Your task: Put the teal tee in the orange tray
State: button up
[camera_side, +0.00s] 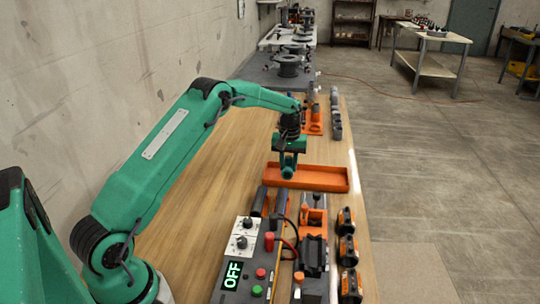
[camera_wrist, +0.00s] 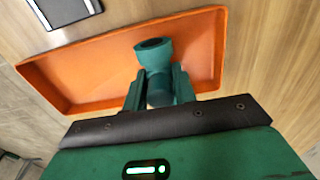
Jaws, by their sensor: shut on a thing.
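The teal tee (camera_wrist: 154,56) is held between the two fingers of my gripper (camera_wrist: 159,92) in the wrist view. One open round end of it points away from the gripper. In the side view my gripper (camera_side: 289,158) points down, with the tee (camera_side: 288,172) at its tip. The orange tray (camera_side: 325,179) is a shallow rectangle on the wooden table; it also shows in the wrist view (camera_wrist: 75,88). The tee appears over the tray in the wrist view and near its left part in the side view. I cannot tell how high it is above the tray floor. The tray looks empty.
A control box (camera_side: 246,269) with an OFF display stands in front of the tray, beside an orange and black fixture (camera_side: 313,240) and several black-orange parts (camera_side: 348,250) at right. An orange stand (camera_side: 314,122) and grey parts (camera_side: 335,115) are behind. The wooden table left of the tray is clear.

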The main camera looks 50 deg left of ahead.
aim_at(289, 156)
jog(key=shift+f, duration=0.85)
jog(key=shift+f, duration=0.15)
jog(key=o, duration=1)
notch_tip(289, 156, up, 12)
jog(key=shift+r, duration=0.15)
